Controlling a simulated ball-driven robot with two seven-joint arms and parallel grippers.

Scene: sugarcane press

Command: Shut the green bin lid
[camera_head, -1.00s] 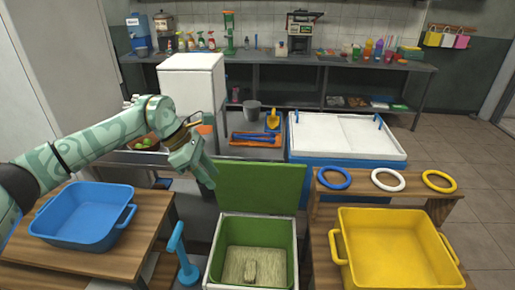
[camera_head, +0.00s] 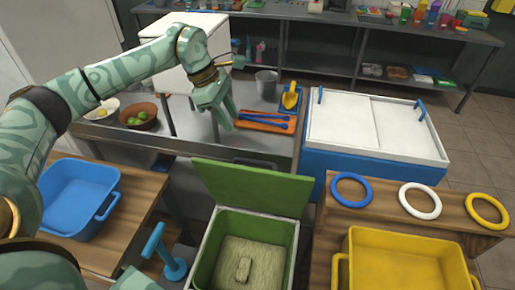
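The green bin (camera_head: 204,262) stands at the bottom centre, with a green inside and a pale rim. Its green lid (camera_head: 252,186) stands open, raised at the bin's far edge and tilted back. Inside the bin lies a pale fibrous mass with a small block (camera_head: 243,268) on it. My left gripper (camera_head: 229,122) hangs pointing down, in the picture above the lid and a little to its left, apart from it. It appears to hold nothing; whether its fingers are parted is unclear. My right gripper is not in view.
A blue tub (camera_head: 78,196) sits on a wooden table at left, with a blue upright handle (camera_head: 154,240) left of the bin. A yellow tub (camera_head: 408,262) and rings stand to the right. Behind are a white-topped blue chest (camera_head: 375,125) and an orange board (camera_head: 266,121) with blue tongs.

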